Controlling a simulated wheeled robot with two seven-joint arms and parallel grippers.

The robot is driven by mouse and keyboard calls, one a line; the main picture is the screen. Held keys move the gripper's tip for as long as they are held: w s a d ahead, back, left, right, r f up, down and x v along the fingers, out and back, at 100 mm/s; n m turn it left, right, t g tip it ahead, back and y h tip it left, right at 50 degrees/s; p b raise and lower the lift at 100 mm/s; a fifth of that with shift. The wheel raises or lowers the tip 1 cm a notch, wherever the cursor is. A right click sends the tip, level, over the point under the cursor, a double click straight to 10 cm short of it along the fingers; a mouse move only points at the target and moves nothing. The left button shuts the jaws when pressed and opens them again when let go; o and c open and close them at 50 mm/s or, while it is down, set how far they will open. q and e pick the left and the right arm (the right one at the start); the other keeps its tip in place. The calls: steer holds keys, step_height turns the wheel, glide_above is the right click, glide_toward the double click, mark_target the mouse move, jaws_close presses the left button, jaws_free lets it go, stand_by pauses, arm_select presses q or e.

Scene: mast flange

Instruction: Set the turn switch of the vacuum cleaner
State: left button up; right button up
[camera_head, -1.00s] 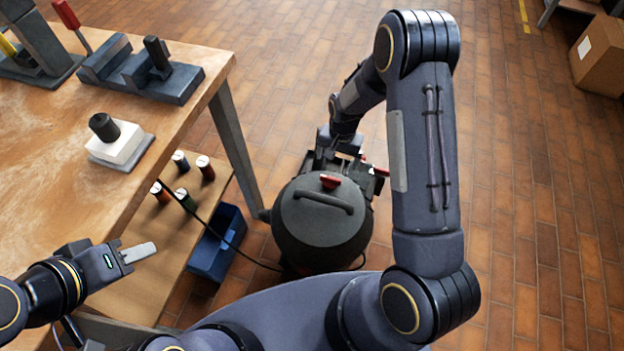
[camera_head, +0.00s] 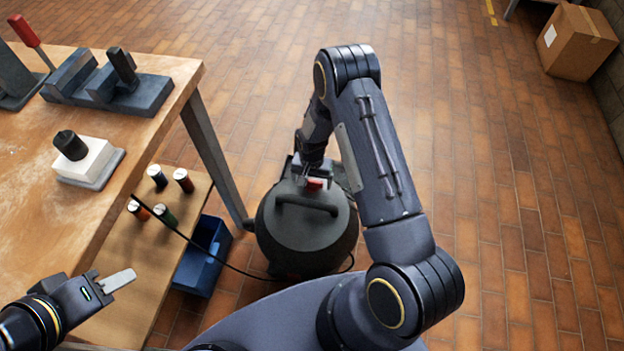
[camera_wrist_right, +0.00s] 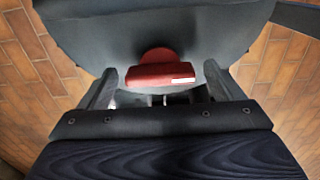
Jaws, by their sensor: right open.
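The vacuum cleaner (camera_head: 300,235) is a dark round canister on the floor, with a bar handle on its lid. Its red turn switch (camera_head: 315,184) sits at the lid's far side. In the right wrist view the red switch (camera_wrist_right: 160,75) is a bar with a white mark at its right end, lying crosswise. My right gripper (camera_head: 305,172) is over the lid's far side; in the wrist view its open fingers (camera_wrist_right: 158,90) stand left and right of the switch, with gaps on both sides. My left gripper (camera_head: 118,281) is by the workbench; its opening is unclear.
The wooden workbench (camera_head: 50,180) is on the left, with a white block with a black knob (camera_head: 90,160) on it. Below are a shelf with several spools (camera_head: 165,215) and a blue bin (camera_head: 203,255). A cable runs to the vacuum.

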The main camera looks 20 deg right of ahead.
steer(key=shift+c, duration=0.2)
steer(key=c, duration=0.9)
steer(key=shift+c, duration=0.2)
steer(key=n+b, duration=0.2)
steer(key=n, duration=0.2)
steer(key=shift+f+b, duration=0.1)
steer(key=shift+b, duration=0.25)
steer(key=n+b, duration=0.2)
steer(key=n, duration=0.2)
steer(key=shift+n, duration=0.4)
steer(key=n+b, duration=0.1)
steer(key=n, duration=0.3)
steer(key=shift+n+b, duration=0.4)
steer(key=shift+n, duration=2.1)
steer(key=shift+r, duration=0.2)
